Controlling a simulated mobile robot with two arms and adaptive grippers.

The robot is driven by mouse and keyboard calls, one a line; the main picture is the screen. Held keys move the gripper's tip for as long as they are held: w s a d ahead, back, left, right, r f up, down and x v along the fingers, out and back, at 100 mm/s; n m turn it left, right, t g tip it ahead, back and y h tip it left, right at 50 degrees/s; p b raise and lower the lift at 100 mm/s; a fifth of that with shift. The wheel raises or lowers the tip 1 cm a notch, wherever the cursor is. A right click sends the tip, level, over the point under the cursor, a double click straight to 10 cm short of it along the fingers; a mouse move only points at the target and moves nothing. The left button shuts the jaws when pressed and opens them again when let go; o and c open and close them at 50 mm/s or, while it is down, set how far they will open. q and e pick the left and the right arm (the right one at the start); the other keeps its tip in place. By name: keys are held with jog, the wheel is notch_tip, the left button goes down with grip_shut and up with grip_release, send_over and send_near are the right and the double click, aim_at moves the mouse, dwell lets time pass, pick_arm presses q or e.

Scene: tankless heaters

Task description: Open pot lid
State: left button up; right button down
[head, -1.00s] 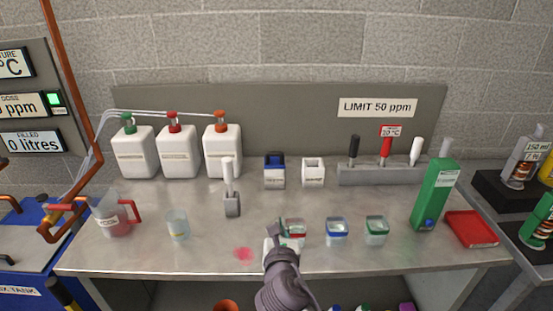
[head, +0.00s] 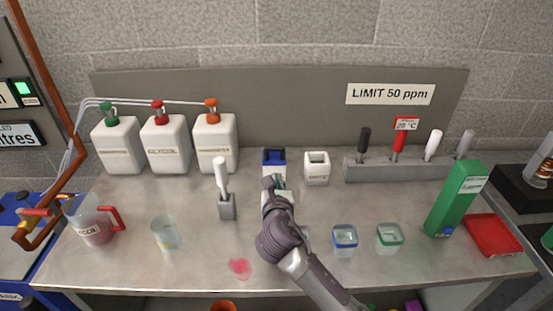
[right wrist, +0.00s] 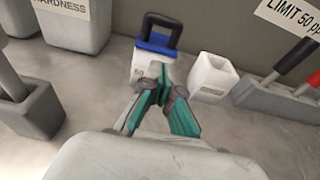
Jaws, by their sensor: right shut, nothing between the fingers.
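The pot, a small white box with a blue lid (head: 274,158), stands near the back of the bench. In the right wrist view the blue lid (right wrist: 157,44) lies on top, with a dark loop handle (right wrist: 162,22) rising above it. My right gripper (head: 271,183) is just in front of the pot. In the right wrist view its teal fingers (right wrist: 158,88) are shut and empty, with the tips overlapping the pot's white front (right wrist: 143,66). I cannot tell whether they touch it. My left gripper is not in view.
An open white box (head: 316,168) stands right of the pot, and a grey holder with a white-handled tool (head: 223,190) stands left. Blue-rimmed (head: 345,240) and green-rimmed (head: 389,238) jars stand at the front. A green carton (head: 456,200) and red tray (head: 490,236) are at right.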

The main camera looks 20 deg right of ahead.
aim_at(277, 159)
jog(key=x, duration=0.4)
jog(key=shift+w+d+f, duration=0.1)
jog(key=shift+f, duration=0.05)
jog(key=shift+w+d+r+p, duration=0.25)
jog(key=shift+w+r+p, duration=0.05)
jog(key=shift+w+r, duration=0.6)
jog(key=shift+w+d+r, duration=0.1)
jog(key=shift+w+r, duration=0.05)
jog(key=shift+w, duration=0.15)
jog(key=shift+w+d+r, duration=0.1)
jog(key=shift+w, duration=0.2)
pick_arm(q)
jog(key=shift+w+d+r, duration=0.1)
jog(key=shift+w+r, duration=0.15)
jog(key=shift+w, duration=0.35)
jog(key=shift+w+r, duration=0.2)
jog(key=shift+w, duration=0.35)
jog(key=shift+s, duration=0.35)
